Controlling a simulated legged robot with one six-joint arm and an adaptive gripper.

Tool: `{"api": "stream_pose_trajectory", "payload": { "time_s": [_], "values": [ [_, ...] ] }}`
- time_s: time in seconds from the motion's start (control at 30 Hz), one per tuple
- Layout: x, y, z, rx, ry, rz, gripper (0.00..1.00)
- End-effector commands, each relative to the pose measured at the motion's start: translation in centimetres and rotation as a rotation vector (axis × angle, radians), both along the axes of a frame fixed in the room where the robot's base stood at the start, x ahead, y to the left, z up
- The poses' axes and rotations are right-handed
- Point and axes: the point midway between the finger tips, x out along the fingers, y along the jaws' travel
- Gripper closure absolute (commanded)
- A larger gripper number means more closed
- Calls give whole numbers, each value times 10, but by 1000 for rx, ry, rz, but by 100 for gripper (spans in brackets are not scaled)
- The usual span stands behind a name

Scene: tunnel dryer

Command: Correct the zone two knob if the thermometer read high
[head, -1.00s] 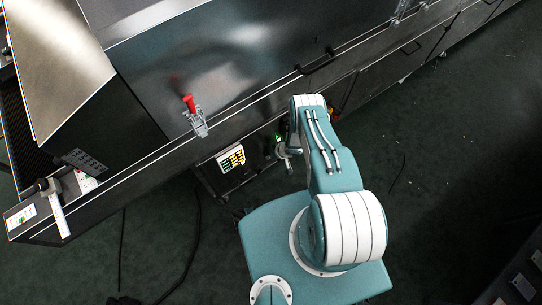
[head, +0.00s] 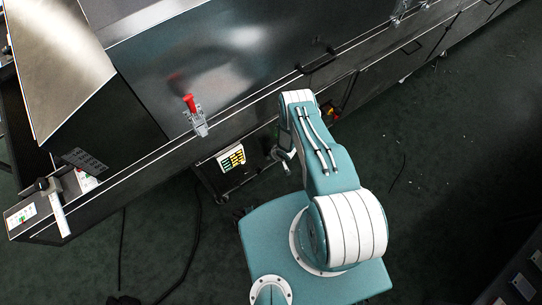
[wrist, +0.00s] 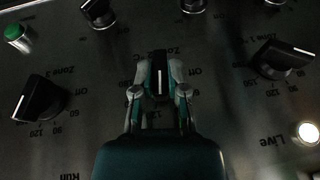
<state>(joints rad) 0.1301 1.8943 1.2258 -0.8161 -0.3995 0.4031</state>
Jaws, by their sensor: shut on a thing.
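In the wrist view, my gripper (wrist: 158,68) has one finger on each side of the middle black knob (wrist: 159,82) and is shut on it. The knob's white pointer line runs nearly straight up in the picture. Another black knob (wrist: 283,58) is at right, also tilted. In the head view my arm covers the knob area. I cannot pick out a thermometer.
A green button (wrist: 18,38) and a lit white lamp (wrist: 309,132) sit on the panel. Open floor lies at right.

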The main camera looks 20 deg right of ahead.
Motion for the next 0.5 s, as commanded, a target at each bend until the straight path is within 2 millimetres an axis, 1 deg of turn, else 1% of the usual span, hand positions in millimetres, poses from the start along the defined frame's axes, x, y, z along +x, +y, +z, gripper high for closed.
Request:
{"api": "stream_pose_trajectory", "payload": {
  "time_s": [0.03, 0.5],
  "values": [
    [3, 1, 2, -18, -12, -1, 100],
    [3, 4, 2, -207, -77, 0, 100]
  ]
}}
